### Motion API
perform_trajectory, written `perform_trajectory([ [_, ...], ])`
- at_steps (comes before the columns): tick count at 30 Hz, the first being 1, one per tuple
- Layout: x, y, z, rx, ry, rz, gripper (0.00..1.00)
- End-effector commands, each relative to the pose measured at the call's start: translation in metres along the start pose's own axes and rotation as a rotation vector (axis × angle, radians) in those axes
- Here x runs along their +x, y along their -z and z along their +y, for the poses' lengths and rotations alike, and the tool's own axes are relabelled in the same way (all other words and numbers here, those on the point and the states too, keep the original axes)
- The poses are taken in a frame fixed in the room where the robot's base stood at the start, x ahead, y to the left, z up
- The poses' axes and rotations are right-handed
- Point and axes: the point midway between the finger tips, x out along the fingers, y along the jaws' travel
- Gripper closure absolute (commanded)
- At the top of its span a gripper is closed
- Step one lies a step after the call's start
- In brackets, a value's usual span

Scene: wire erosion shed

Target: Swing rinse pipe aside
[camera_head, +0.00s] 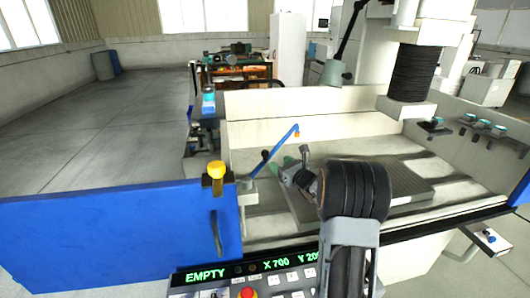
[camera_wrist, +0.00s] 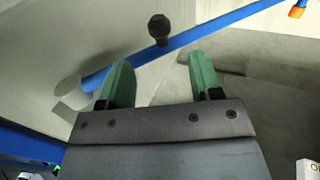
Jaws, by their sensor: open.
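The rinse pipe (camera_head: 283,143) is a thin blue tube that slants up to the right from a pale post (camera_head: 248,192) at the tank's front left corner. It ends in an orange nozzle (camera_head: 297,130). A black ball knob (camera_head: 265,155) sits on it. In the wrist view the blue pipe (camera_wrist: 215,31) crosses diagonally beyond the fingers, with the knob (camera_wrist: 159,27) ahead of the gap between them and the nozzle (camera_wrist: 298,9) at top right. My gripper (camera_wrist: 158,68) has green fingers, is open and holds nothing. In the head view my gripper (camera_head: 295,160) is right of the knob.
A blue panel (camera_head: 110,235) with a yellow knob (camera_head: 216,169) stands front left. The control panel (camera_head: 250,280) reads "EMPTY". A grey plate (camera_head: 405,183) lies in the tank below a black bellows column (camera_head: 413,72). The tank's rear wall (camera_head: 300,102) rises behind.

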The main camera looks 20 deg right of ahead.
Motion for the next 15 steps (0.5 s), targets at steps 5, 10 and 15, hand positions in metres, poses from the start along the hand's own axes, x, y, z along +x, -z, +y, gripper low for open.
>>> perform_trajectory([
  [5, 0.037, -0.002, 0.001, 0.0, -0.004, 0.001, 0.41],
  [10, 0.066, -0.002, 0.001, -0.002, -0.004, 0.0, 0.41],
  [15, 0.086, -0.001, 0.001, -0.002, -0.003, 0.001, 0.41],
])
